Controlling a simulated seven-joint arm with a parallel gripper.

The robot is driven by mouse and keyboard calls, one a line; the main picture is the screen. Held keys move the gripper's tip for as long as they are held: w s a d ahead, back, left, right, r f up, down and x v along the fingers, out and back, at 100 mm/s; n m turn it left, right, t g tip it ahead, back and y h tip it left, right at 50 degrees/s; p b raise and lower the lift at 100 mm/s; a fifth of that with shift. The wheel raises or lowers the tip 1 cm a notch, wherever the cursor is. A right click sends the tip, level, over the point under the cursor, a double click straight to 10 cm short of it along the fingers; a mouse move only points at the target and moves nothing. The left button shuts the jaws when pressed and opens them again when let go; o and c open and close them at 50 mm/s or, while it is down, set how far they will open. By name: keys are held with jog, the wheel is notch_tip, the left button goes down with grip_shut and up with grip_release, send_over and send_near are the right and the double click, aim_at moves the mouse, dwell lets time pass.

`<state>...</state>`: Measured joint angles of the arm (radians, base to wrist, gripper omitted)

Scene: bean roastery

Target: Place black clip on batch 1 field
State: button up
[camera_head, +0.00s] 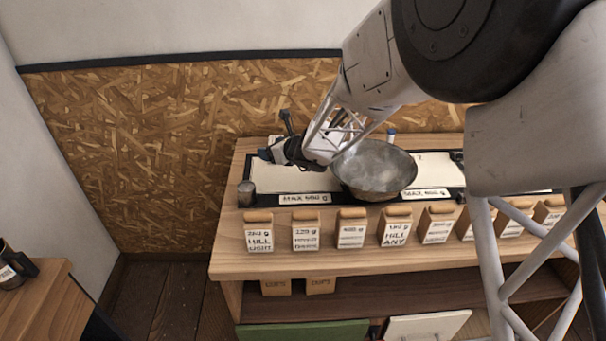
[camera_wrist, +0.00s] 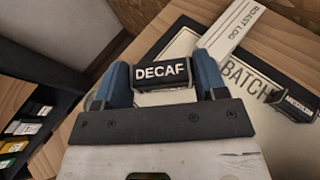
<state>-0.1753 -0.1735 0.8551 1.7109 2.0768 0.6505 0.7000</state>
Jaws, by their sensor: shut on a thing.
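My gripper (camera_head: 272,153) is over the back left of the wooden counter. In the wrist view, its two blue fingers are shut on a black clip (camera_wrist: 162,74) with white DECAF lettering. The clip is held in front of a pale field (camera_wrist: 211,40) printed BATCH; its number cannot be read. I cannot tell whether the clip touches the field. In the head view, the left pale field (camera_head: 290,180) on the black-edged board lies just below my gripper. The clip cannot be made out clearly there.
A metal bowl (camera_head: 375,171) stands right of my gripper. A small dark-lidded canister (camera_head: 246,194) is at the board's left end. Labelled bags (camera_head: 305,233) line the counter front. A second black tag (camera_wrist: 297,105) sits by BATCH. A ROAST LOG strip (camera_wrist: 243,22) lies behind.

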jog(key=shift+f, duration=0.1)
send_over(275, 183)
jog(key=shift+f, duration=3.1)
jog(key=shift+f, duration=1.9)
jog(key=o, duration=1)
jog(key=shift+f, duration=0.15)
jog(key=shift+c, duration=0.2)
jog(key=shift+r, duration=0.2)
jog(key=shift+v, duration=3.75)
